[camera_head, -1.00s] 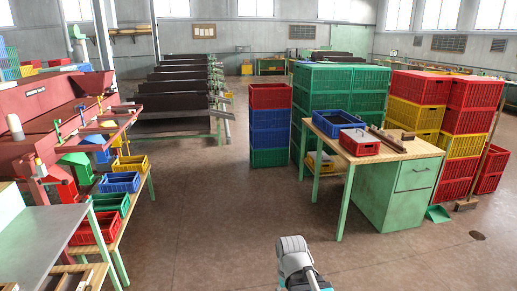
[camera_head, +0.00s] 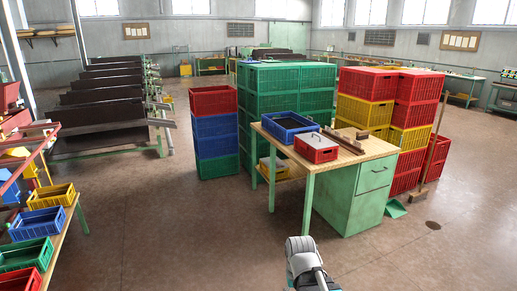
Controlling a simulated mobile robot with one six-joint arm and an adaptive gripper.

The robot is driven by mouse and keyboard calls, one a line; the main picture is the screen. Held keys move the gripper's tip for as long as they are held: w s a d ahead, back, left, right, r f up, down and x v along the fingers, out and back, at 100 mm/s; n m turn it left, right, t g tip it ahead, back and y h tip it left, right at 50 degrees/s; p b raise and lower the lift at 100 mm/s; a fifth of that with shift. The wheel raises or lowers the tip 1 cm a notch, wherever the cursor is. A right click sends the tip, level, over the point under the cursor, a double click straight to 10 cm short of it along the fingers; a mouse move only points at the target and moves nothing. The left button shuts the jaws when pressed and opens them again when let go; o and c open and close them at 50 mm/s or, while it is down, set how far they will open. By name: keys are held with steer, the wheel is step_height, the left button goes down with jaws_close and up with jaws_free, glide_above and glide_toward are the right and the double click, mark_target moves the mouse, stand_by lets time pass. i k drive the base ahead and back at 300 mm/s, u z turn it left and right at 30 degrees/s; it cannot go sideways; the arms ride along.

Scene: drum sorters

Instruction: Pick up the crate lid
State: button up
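A small red crate (camera_head: 316,155) stands on the wooden top of a green desk (camera_head: 378,152). A flat greyish lid (camera_head: 317,141) with a small raised handle appears to lie on top of this crate; at this size I cannot tell how it is seated. A blue crate (camera_head: 287,132) stands on the desk just behind and left of it. A white and grey part of my arm shows at the bottom centre, well in front of the desk. My gripper's fingers are not in view.
A dark bar and small brown pieces lie right of the red crate. Stacked green crates (camera_head: 290,95) stand behind the desk, red and yellow stacks (camera_head: 405,95) to its right, and a red-blue stack (camera_head: 213,130) to its left. The floor in front is clear.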

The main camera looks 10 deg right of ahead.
mark_target(317, 141)
steer(key=z, duration=0.35)
steer(key=i, duration=3.35)
steer(key=u, duration=0.3)
